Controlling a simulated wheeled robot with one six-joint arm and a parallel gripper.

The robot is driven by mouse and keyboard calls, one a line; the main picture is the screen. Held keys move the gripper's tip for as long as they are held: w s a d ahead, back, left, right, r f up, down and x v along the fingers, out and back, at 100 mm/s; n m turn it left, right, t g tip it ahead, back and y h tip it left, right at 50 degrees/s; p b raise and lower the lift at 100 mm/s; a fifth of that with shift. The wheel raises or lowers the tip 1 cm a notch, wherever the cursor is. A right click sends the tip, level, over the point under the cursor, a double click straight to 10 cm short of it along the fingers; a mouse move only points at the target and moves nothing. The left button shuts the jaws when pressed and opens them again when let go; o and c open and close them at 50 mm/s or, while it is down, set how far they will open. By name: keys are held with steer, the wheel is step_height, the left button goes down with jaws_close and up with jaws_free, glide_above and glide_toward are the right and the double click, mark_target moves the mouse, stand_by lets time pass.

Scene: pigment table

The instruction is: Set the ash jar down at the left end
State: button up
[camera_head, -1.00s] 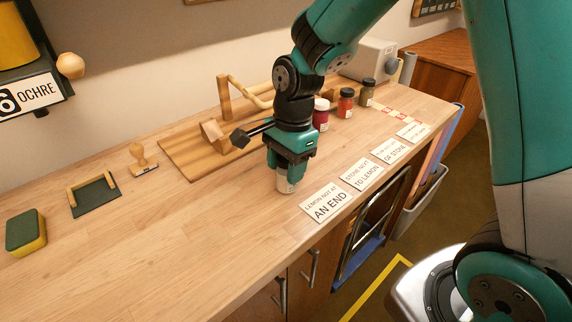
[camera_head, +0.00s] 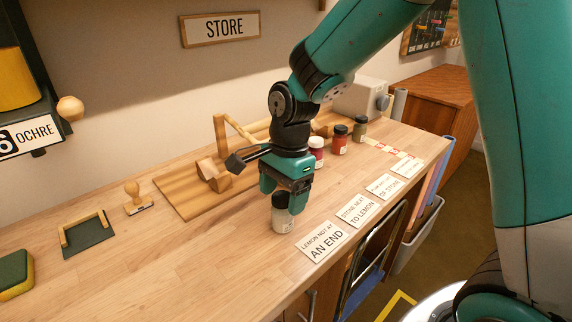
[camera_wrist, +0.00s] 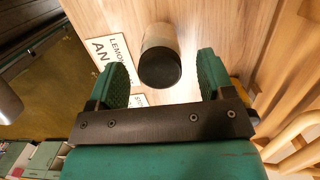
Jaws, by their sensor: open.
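The ash jar (camera_head: 282,216) is a pale jar with a dark lid. It stands upright on the wooden table, at the left end of the row of jars. My gripper (camera_head: 287,190) is just above and behind it, with the jaws open. In the wrist view the jar (camera_wrist: 160,58) lies ahead of the two green fingers of my gripper (camera_wrist: 162,80), with clear room on both sides.
Printed cards (camera_head: 325,241) lie along the table's front edge, beside the jars. A wooden board with a rail (camera_head: 187,197) lies behind my gripper. A stamp (camera_head: 136,199), a framed dark pad (camera_head: 87,235) and a sponge (camera_head: 14,274) are at the left. The table between is clear.

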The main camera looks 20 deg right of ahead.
steer(key=r, duration=0.6)
steer(key=d+r, duration=0.1)
steer(key=r, duration=0.2)
steer(key=shift+w+d, duration=0.1)
steer(key=shift+w, duration=0.1)
steer(key=s+a+r+n+y, duration=0.1)
steer(key=s+a+n, duration=0.2)
steer(key=s+n, duration=0.6)
steer(key=s+a+n+y, duration=0.1)
steer(key=s+a+n, duration=0.2)
steer(key=s+n, duration=0.7)
steer(key=n, duration=0.2)
steer(key=shift+r+n+t, duration=0.3)
steer(key=shift+r, duration=0.1)
